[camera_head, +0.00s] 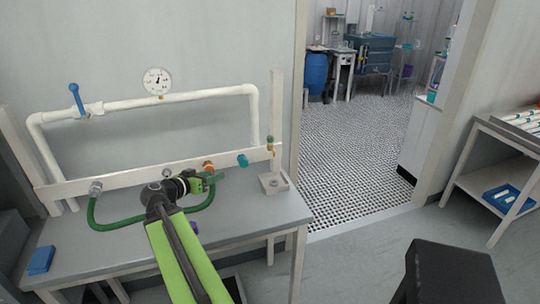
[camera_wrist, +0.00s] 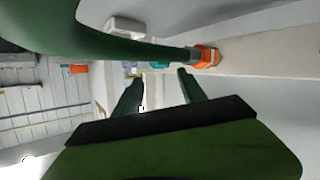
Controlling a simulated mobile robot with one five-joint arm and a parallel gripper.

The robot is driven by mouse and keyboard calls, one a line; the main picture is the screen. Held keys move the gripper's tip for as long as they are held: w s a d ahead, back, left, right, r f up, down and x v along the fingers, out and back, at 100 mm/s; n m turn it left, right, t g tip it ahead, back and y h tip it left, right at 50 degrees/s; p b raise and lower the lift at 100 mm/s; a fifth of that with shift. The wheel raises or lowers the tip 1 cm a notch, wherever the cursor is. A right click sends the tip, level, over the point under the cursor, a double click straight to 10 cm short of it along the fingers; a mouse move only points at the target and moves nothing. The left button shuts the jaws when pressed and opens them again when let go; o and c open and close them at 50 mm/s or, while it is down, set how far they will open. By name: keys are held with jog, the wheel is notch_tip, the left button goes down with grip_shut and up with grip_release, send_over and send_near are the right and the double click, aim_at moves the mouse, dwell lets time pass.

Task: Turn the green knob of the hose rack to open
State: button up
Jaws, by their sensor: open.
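The hose rack is a pale board (camera_head: 150,176) with several fittings, and a green hose (camera_head: 120,222) loops from its left fitting. A blue-green knob (camera_head: 243,160) sticks out at the board's right part, beside an orange fitting (camera_head: 208,165). My gripper (camera_head: 218,177) is left of the knob and a little lower, in front of the board. In the wrist view my gripper (camera_wrist: 158,78) has its two fingers apart with nothing held between them. A small blue-green part, perhaps the knob (camera_wrist: 160,65), shows beyond the fingertips. The hose and orange fitting (camera_wrist: 206,55) cross close above the fingers.
A white pipe (camera_head: 190,95) carries a gauge (camera_head: 157,81) and a blue lever (camera_head: 76,99). A small brass tap (camera_head: 270,145) stands above a white basin (camera_head: 274,184) right of the knob. A blue box (camera_head: 41,259) lies at the bench's left end. The doorway floor (camera_head: 360,160) is clear.

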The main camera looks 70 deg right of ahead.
aim_at(268, 140)
jog(key=s+d+r+m+g+h+b, duration=0.2)
jog(key=s+d+r+m+h, duration=0.15)
jog(key=s+d, duration=0.45)
jog(key=x, duration=1.7)
jog(key=shift+s+r, duration=0.25)
